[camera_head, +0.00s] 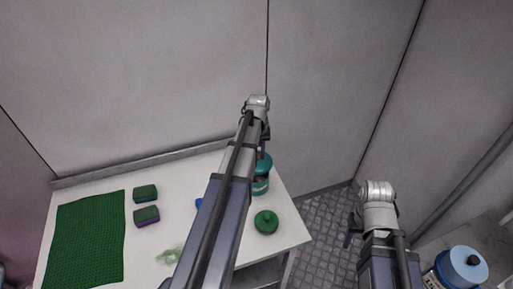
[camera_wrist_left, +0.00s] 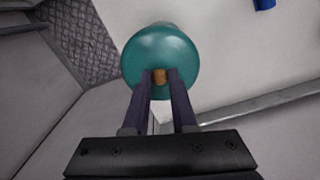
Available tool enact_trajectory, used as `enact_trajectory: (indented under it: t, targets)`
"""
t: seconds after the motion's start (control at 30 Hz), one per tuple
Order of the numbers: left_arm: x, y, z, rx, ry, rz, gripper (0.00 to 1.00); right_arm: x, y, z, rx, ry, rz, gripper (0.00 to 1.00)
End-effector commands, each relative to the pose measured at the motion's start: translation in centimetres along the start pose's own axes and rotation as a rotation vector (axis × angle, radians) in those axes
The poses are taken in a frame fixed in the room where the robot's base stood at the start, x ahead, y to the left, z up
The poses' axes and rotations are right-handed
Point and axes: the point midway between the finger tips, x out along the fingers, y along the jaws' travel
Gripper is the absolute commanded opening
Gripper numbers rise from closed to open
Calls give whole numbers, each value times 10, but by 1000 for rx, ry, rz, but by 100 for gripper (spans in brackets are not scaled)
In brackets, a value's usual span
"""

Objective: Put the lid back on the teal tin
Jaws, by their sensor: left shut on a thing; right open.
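My left gripper (camera_wrist_left: 160,84) is shut on the small brown knob (camera_wrist_left: 160,76) of a round teal lid (camera_wrist_left: 160,50). In the head view the teal lid (camera_head: 265,161) is at the top of the teal tin (camera_head: 261,184), near the table's right back side, with my left arm partly in front. I cannot tell whether the lid rests on the tin or is just above it. My right gripper (camera_head: 351,232) is open and empty, off to the right of the table.
A green round lid-like thing (camera_head: 266,222) lies on the white table (camera_head: 105,182) in front of the tin. Two sponges (camera_head: 145,193), a green mat (camera_head: 85,240) and a blue thing (camera_head: 199,202) lie to the left. A blue tin (camera_head: 461,268) stands at the lower right.

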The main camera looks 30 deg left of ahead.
Motion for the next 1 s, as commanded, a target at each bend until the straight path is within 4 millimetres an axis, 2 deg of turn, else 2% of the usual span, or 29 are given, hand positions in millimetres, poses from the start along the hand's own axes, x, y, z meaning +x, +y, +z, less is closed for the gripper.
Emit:
enact_trajectory:
  t: [0.1, 0.47, 1.0]
  targets:
    - [-2, -7, -4, -19, 0, 0, 0, -2, 0, 0, 0, 0, 0, 55]
    - [6, -7, -4, -18, 0, 0, 0, 6, -1, 0, 0, 0, 0, 55]
    - [53, -6, -4, -17, 0, 0, 0, 53, -5, -3, 2, 0, 0, 55]
